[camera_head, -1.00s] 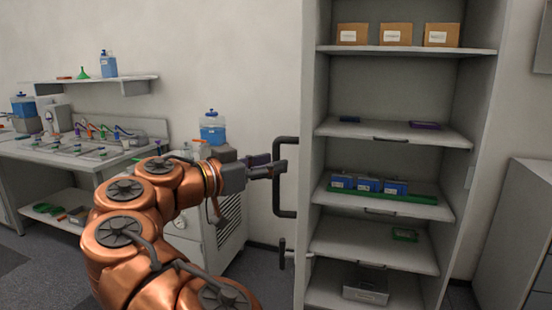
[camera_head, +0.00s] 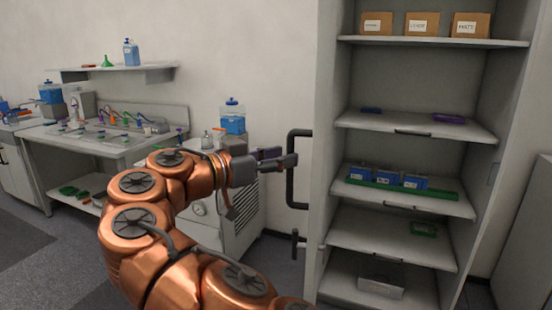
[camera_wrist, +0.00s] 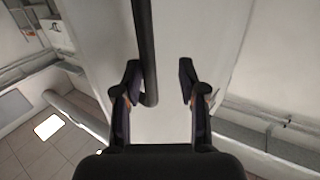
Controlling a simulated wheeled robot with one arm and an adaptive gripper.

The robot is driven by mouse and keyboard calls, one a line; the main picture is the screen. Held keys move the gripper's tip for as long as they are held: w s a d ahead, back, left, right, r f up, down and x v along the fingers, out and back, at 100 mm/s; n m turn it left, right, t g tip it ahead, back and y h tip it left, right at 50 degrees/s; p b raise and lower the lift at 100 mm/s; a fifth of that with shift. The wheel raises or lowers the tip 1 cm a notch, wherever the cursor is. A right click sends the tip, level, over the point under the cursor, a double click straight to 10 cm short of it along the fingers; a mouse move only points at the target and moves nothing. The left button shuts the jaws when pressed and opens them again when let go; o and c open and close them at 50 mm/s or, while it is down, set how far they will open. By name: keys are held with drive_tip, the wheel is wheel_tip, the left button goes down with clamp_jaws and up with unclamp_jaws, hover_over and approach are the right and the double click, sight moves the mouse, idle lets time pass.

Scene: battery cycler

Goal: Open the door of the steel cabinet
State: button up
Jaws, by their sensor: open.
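The steel cabinet (camera_head: 432,43) stands at the right in the head view, its shelves in plain sight. Its pale door (camera_head: 329,120) appears to stand open, seen nearly edge-on at the cabinet's left. A long dark handle (camera_head: 291,180) sticks out from the door's left face. My gripper (camera_head: 284,160) is open at the handle's upper part. In the wrist view, the handle bar (camera_wrist: 145,45) comes down between the fingertips of my gripper (camera_wrist: 160,82), close to the left finger. Its bent lower end shows there. I cannot tell whether finger and bar touch.
A smaller dark latch lever (camera_head: 295,242) sits below the handle. The cabinet shelves hold boxes (camera_head: 423,24), blue packs (camera_head: 388,178) and a metal bin (camera_head: 381,287). A bench (camera_head: 100,140) and a white unit (camera_head: 240,215) stand at the left behind my arm.

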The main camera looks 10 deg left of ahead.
drive_tip(key=v, duration=1.1)
drive_tip(key=shift+s, duration=0.2)
idle(1.1)
drive_tip(key=shift+s+a, duration=0.2)
drive_tip(key=shift+a, duration=0.15)
drive_tip(key=shift+c, duration=0.2)
